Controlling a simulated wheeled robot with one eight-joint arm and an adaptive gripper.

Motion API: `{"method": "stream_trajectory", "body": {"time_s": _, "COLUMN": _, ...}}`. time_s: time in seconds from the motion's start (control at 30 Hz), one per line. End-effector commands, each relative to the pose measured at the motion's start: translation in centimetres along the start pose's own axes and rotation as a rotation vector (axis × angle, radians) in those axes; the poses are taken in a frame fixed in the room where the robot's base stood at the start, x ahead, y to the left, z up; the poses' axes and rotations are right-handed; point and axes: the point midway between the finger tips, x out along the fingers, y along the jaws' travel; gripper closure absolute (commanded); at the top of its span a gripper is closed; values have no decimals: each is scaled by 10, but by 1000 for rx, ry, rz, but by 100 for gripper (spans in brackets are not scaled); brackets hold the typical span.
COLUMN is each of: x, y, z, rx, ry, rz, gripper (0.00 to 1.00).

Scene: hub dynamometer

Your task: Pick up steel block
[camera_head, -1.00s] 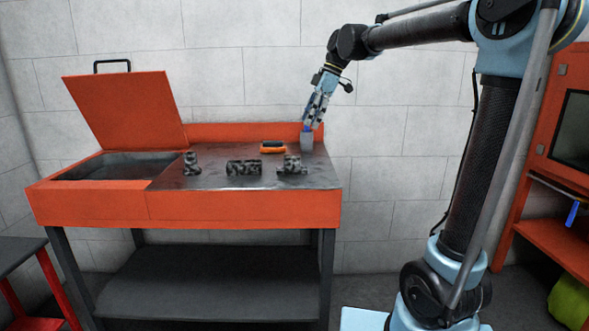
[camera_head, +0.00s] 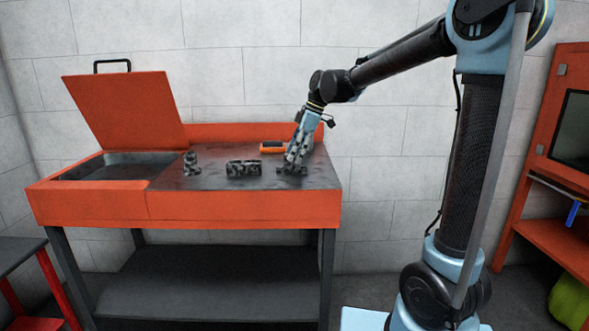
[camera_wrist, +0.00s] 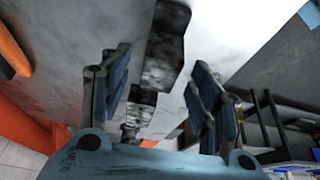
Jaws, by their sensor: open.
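Three mottled grey-black metal pieces stand on the dark bench top. The right piece (camera_head: 303,170) is mostly hidden behind my gripper (camera_head: 291,166). A wide block (camera_head: 243,168) lies in the middle, and a stepped piece (camera_head: 191,164) stands at the left. I cannot tell by name which is the steel block. My gripper is open, pointing down at the right piece. In the wrist view, a mottled metal piece (camera_wrist: 163,60) shows between the two spread fingers (camera_wrist: 158,72), with a gap on both sides. Whether they touch it is unclear.
An orange-and-black item (camera_head: 271,147) lies behind the pieces. The bench (camera_head: 245,208) has a sink-like basin (camera_head: 110,166) at left under a raised orange lid (camera_head: 128,110). An orange back rail (camera_head: 225,131) runs behind. The front strip of the bench top is clear.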

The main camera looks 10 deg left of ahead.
Motion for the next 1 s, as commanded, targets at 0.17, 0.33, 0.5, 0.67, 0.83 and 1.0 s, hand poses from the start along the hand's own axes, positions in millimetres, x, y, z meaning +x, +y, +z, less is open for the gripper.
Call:
{"method": "stream_trajectory", "body": {"time_s": 0.17, "x": 22, "y": 2, "z": -2, "rx": -1, "ry": 0, "rz": -1, "gripper": 43}}
{"method": "stream_trajectory", "body": {"time_s": 0.33, "x": 30, "y": 2, "z": -2, "rx": 0, "ry": 0, "rz": 0, "gripper": 43}}
{"method": "stream_trajectory", "body": {"time_s": 0.5, "x": 29, "y": 2, "z": -1, "rx": 0, "ry": 0, "rz": 0, "gripper": 43}}
{"method": "stream_trajectory", "body": {"time_s": 0.67, "x": 29, "y": 2, "z": -1, "rx": 0, "ry": 0, "rz": 0, "gripper": 77}}
{"method": "stream_trajectory", "body": {"time_s": 0.83, "x": 29, "y": 2, "z": -2, "rx": 0, "ry": 0, "rz": 0, "gripper": 100}}
{"method": "stream_trajectory", "body": {"time_s": 1.0, "x": 29, "y": 2, "z": -2, "rx": 0, "ry": 0, "rz": 0, "gripper": 100}}
